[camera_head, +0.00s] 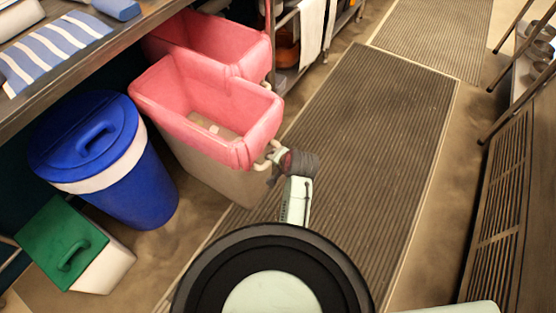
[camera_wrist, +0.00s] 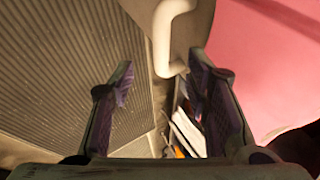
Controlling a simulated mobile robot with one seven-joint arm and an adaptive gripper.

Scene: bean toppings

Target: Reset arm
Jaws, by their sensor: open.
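My gripper (camera_head: 285,162) is low over the floor, beside the right end of the nearer pink-lined bin (camera_head: 205,105). A pale curved handle (camera_head: 268,160) on that bin's end is close to my fingertips. In the wrist view my gripper (camera_wrist: 160,78) has its two dark purple-padded fingers spread wide, with nothing gripped. The pale handle (camera_wrist: 172,30) shows between and beyond the fingertips there. Whether a finger touches the handle I cannot tell. The pink lining (camera_wrist: 265,70) fills the right of the wrist view.
A second pink-lined bin (camera_head: 225,45) stands behind. A blue lidded bin (camera_head: 105,160) and a green-lidded bin (camera_head: 62,245) stand at left under the counter (camera_head: 90,65). A ribbed floor mat (camera_head: 370,140) lies clear to the right. A slatted dark cabinet (camera_head: 500,200) borders it.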

